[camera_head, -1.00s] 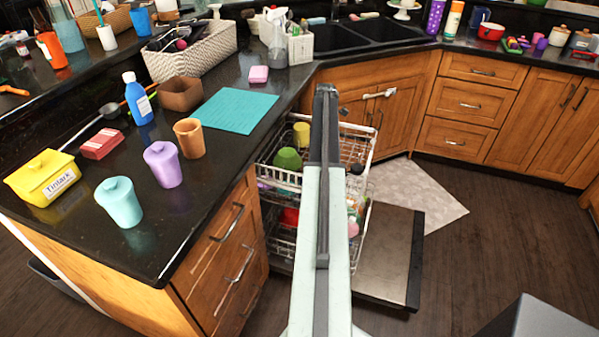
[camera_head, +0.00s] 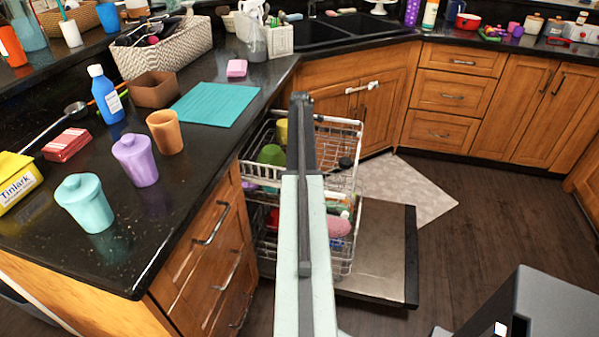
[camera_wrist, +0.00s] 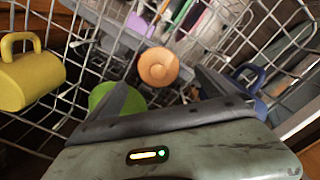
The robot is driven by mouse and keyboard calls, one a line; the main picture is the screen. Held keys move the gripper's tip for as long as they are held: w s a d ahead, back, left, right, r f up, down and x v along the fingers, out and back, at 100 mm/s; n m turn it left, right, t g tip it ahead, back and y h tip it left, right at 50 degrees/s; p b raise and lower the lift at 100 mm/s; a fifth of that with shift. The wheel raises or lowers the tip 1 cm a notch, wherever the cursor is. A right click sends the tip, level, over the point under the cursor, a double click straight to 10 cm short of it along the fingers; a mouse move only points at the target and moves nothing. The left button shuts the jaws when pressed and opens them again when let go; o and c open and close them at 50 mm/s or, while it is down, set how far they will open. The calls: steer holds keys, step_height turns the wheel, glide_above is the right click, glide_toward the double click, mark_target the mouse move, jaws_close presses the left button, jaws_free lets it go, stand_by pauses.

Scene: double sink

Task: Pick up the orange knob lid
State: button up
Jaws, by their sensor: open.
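The orange knob lid (camera_wrist: 158,67) is a round orange disc with a small knob in the middle. In the wrist view it sits among the wires of the dishwasher rack, just past my fingertips. My gripper (camera_wrist: 160,77) is open and empty, its two dark fingers spread either side of the lid in the picture. I cannot tell how deep the lid lies below the fingertips. In the head view my arm reaches over the pulled-out racks (camera_head: 345,185), and the lid is not visible there.
A yellow mug (camera_wrist: 30,75), a green item (camera_wrist: 112,100) and a blue mug (camera_wrist: 249,84) stand close around the fingers. The black counter (camera_head: 110,262) holds cups on the left. The open dishwasher door (camera_head: 378,250) lies low to the right.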

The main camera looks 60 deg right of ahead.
step_height(320, 180, down, 5)
steer(key=b, duration=0.3)
steer(key=shift+w+r+b, duration=0.15)
steer(key=shift+b, duration=0.25)
steer(key=shift+r, duration=0.15)
steer(key=shift+c, duration=0.4)
jaws_close()
